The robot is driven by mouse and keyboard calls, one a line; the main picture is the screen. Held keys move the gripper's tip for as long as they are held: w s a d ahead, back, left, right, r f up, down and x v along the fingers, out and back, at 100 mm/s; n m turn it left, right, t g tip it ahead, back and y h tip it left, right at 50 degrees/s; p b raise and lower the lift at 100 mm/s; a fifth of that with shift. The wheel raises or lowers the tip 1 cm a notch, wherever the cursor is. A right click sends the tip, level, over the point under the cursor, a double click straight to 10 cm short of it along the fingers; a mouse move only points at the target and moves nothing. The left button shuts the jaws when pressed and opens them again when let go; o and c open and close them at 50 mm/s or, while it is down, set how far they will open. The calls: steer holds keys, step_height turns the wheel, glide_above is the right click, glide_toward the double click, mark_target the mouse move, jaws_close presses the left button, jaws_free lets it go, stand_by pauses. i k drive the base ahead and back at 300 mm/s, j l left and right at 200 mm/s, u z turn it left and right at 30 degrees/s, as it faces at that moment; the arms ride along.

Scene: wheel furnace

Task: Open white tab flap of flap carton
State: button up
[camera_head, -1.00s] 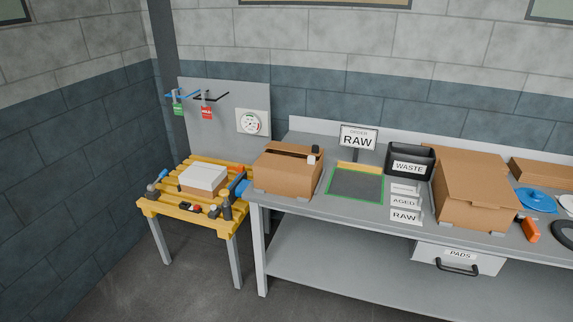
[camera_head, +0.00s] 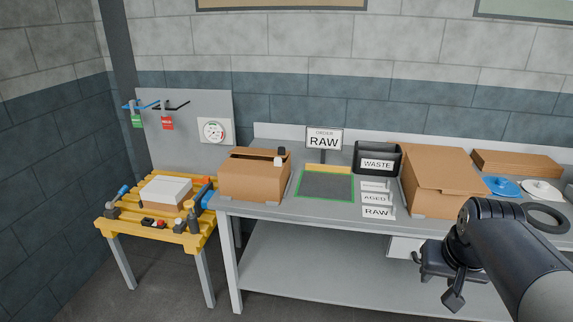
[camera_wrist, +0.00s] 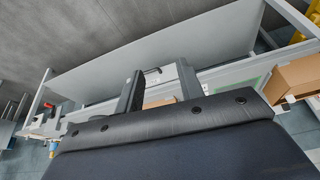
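A brown carton with top flaps (camera_head: 255,178) stands at the left end of the grey workbench. A small white tab (camera_head: 279,161) and a small black tab (camera_head: 281,151) show at its top right edge. The flaps look nearly closed, with a dark gap along the top. My gripper (camera_wrist: 158,80) shows two dark fingers spread apart in the wrist view, with nothing between them. In the head view, my arm's dark end is at lower right, in front of the bench and well away from this carton. Part of a brown carton (camera_wrist: 295,78) shows at right in the wrist view.
A larger brown carton (camera_head: 440,180) stands right of the black WASTE bin (camera_head: 378,160). A green-edged mat (camera_head: 325,186) and label signs (camera_head: 377,198) lie between the cartons. A yellow slatted table (camera_head: 180,237) holding a white-topped box (camera_head: 167,192) stands left. The lower shelf (camera_head: 300,270) looks clear.

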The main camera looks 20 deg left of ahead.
mark_target(236, 166)
steer(key=i+j+u, duration=0.1)
steer(key=i+j, duration=0.75)
steer(key=j, duration=0.25)
steer(key=i+j+u, duration=0.1)
steer(key=i+j, duration=0.8)
steer(key=j, duration=0.1)
